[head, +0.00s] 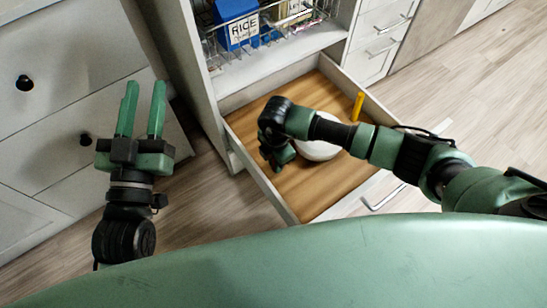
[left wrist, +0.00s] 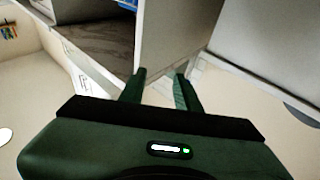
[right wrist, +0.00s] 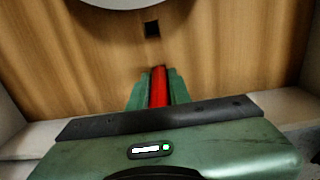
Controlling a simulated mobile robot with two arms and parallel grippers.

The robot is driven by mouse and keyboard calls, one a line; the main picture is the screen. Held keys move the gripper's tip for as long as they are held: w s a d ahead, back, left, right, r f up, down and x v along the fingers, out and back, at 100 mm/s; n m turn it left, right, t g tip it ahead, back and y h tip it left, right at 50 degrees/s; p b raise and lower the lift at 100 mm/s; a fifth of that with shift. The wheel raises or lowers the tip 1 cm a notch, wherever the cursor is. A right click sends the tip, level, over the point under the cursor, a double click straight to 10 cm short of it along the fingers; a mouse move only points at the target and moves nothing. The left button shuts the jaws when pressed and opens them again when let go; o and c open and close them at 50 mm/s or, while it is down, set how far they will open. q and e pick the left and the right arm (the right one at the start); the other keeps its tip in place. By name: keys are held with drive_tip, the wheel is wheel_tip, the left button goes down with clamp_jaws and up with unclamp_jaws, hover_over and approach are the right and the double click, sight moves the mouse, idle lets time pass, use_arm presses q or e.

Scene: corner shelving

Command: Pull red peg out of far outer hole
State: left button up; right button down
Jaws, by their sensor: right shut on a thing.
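The red peg (right wrist: 159,88) shows in the right wrist view between the fingers of my right gripper (right wrist: 160,74), which is shut on it. The peg's far end is at the wooden board (right wrist: 230,45); I cannot tell whether it is still in a hole. An empty square hole (right wrist: 152,29) shows beyond it. In the head view my right gripper (head: 277,158) is low over the open drawer, and the arm hides the red peg. My left gripper (head: 142,100) is open and empty, left of the drawer; its fingers also show in the left wrist view (left wrist: 160,74).
A white round object (head: 318,149) sits on the drawer's wooden floor, partly behind my right arm. A yellow peg (head: 357,106) stands near the drawer's right side. A wire basket with a blue rice box (head: 237,24) is on the shelf above. Drawer walls surround my right gripper.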

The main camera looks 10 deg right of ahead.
drive_tip(key=shift+s+d+f+p, duration=0.1)
drive_tip(key=shift+s+d+p, duration=0.15)
drive_tip(key=shift+p, duration=0.1)
drive_tip(key=shift+w+a+r+p, duration=0.15)
drive_tip(key=shift+r+p, duration=0.15)
drive_tip(key=shift+r, duration=0.15)
drive_tip(key=shift+r+p, duration=0.4)
use_arm(q)
drive_tip(key=shift+s+a+f+g+y, duration=0.85)
drive_tip(key=shift+f+g, duration=2.65)
drive_tip(key=shift+f, duration=2.45)
use_arm(e)
drive_tip(key=shift+r+p, duration=0.35)
drive_tip(key=shift+r, duration=0.05)
drive_tip(key=shift+r+p, duration=0.65)
drive_tip(key=shift+p, duration=0.05)
drive_tip(key=shift+r, duration=0.25)
use_arm(q)
drive_tip(key=s+a+f+g+y+p, duration=0.1)
drive_tip(key=s+a+f+g+y, duration=0.1)
drive_tip(key=s+a+f+g, duration=0.2)
drive_tip(key=shift+s+a+f+n+g, duration=0.2)
drive_tip(key=shift+s+f+n+g, duration=0.2)
drive_tip(key=shift+s+f+g, duration=1.9)
use_arm(e)
drive_tip(key=shift+r, duration=0.45)
